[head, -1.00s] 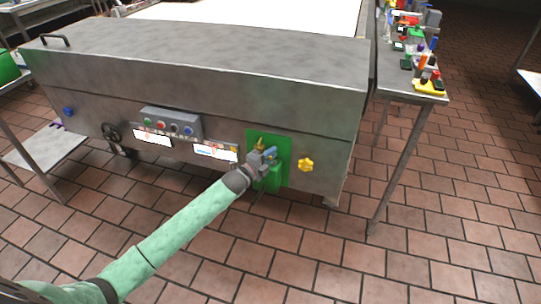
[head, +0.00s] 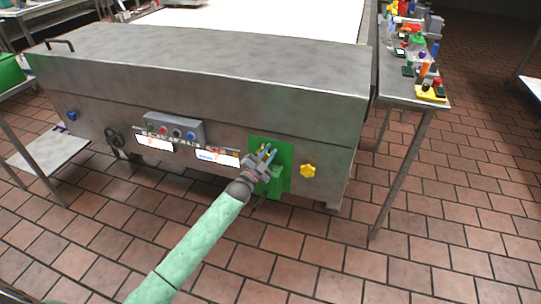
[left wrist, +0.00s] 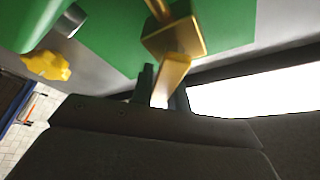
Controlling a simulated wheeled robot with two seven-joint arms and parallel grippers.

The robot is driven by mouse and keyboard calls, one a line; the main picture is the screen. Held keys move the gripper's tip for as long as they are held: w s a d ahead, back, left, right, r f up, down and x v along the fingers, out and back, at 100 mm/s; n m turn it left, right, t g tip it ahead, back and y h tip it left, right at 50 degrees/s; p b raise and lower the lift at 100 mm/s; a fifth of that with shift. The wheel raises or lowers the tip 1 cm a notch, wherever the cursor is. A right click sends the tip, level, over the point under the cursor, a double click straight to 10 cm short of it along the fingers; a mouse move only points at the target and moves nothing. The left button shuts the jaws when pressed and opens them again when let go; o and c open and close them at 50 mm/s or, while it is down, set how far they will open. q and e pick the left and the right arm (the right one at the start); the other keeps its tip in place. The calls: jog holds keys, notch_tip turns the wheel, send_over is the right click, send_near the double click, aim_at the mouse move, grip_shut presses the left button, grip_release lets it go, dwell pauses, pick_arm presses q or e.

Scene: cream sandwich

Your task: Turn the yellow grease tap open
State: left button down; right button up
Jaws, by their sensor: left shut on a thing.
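The yellow, brass-like tap (left wrist: 175,33) sits on the green panel and shows large in the left wrist view, with its body above and its flat lever (left wrist: 171,74) pointing down toward me. My left gripper (left wrist: 165,88) is shut on this lever, one dark finger on each side. In the head view my left gripper (head: 266,154) is up against the green panel (head: 285,153) on the machine's front and hides most of the tap. My right gripper is not in view.
A yellow star-shaped knob (head: 308,170) is on the machine front (head: 335,160) just right of the panel. A green block (head: 274,186) is below the gripper. The tiled floor in front is clear.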

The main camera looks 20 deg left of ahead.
pick_arm(q)
jog(key=n, duration=0.1)
jog(key=n+y, duration=0.1)
jog(key=shift+a+r+n+t, duration=0.2)
jog(key=shift+a+n+t, duration=0.1)
jog(key=shift+n+t, duration=0.1)
jog(key=n, duration=0.1)
jog(key=n+y, duration=0.1)
jog(key=a+n, duration=0.1)
jog(key=shift+r+n+t+y+p, duration=0.25)
jog(key=shift+n+t+y+p, duration=0.05)
jog(key=shift+t+y+p, duration=0.1)
jog(key=n+y, duration=0.1)
jog(key=n, duration=0.1)
jog(key=a+n+y, duration=0.1)
jog(key=n, duration=0.1)
jog(key=shift+a+r+t+p, duration=0.1)
jog(key=shift+r+t+p, duration=0.05)
jog(key=shift+t+p, duration=0.2)
jog(key=shift+a+n+y, duration=0.3)
jog(key=shift+n+y, duration=0.2)
jog(key=shift+n, duration=0.6)
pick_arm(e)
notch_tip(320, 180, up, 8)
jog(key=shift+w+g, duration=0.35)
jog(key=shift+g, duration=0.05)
